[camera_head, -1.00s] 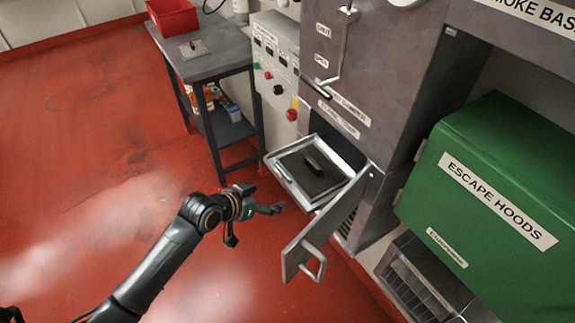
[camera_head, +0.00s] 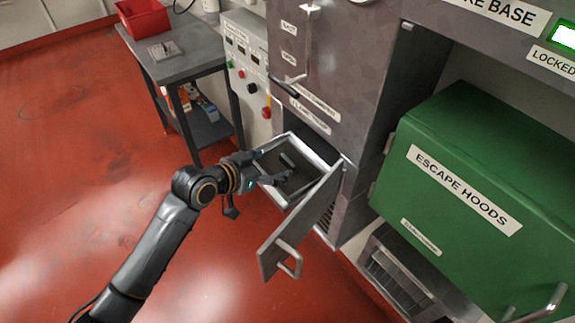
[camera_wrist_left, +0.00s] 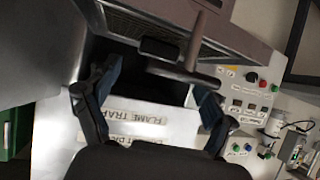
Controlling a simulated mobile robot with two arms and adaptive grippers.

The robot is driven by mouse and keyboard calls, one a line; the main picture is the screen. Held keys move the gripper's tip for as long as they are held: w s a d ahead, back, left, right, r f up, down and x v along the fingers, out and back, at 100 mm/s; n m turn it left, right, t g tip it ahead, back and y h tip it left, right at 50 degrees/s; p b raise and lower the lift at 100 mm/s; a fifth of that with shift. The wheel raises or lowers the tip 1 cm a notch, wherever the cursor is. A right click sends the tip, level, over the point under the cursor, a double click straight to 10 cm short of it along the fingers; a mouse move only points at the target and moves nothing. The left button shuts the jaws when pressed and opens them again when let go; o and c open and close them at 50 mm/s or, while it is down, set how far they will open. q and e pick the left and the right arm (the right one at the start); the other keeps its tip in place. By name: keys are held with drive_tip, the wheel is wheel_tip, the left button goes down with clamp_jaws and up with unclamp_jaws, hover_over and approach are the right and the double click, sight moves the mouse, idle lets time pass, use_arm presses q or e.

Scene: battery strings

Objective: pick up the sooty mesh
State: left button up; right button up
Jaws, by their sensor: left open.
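The sooty mesh (camera_head: 299,178) is a dark flat panel with a short black bar handle on top. I cannot tell from these views how high the fingers are above the mesh. My right gripper is not in view.
The open hatch door (camera_head: 298,225) stands out to the right of the tray. The green escape hoods box (camera_head: 455,150) is further right. A grey side table (camera_head: 185,62) with a red bin (camera_head: 143,18) is behind left. The red floor is clear at left.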

sight(286, 161)
use_arm(q)
drive_tip(key=shift+w+d+f+p, duration=0.25)
drive_tip(key=shift+w+d+p, duration=0.1)
drive_tip(key=shift+d, duration=0.1)
drive_tip(key=x, duration=0.4)
drive_tip(key=shift+f+p, duration=0.15)
drive_tip(key=shift+p, duration=0.25)
drive_tip(key=shift+s, duration=0.1)
drive_tip(key=c, duration=1.6)
